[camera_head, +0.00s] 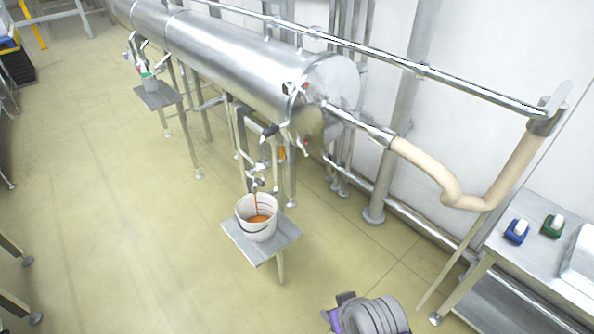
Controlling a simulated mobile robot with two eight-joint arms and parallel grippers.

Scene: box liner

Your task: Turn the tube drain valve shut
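A long shiny steel tube (230,55), lying level on legs, runs from the upper left to the middle of the view. Below its near end a thin drain pipe with small valve fittings (258,168) hangs down. The valve is small here, and I cannot make out its handle position clearly. An orange-brown stream falls from the outlet into a white bucket (244,228) with orange-brown liquid in it. The bucket stands upright on a small grey stand (285,236).
A beige hose (425,172) curves from the tube's end to a steel pipe. A steel table (515,259) at the right holds a blue item (516,234) and a green item (552,229). Another small stand (158,98) is further back. The floor left of the bucket is clear.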

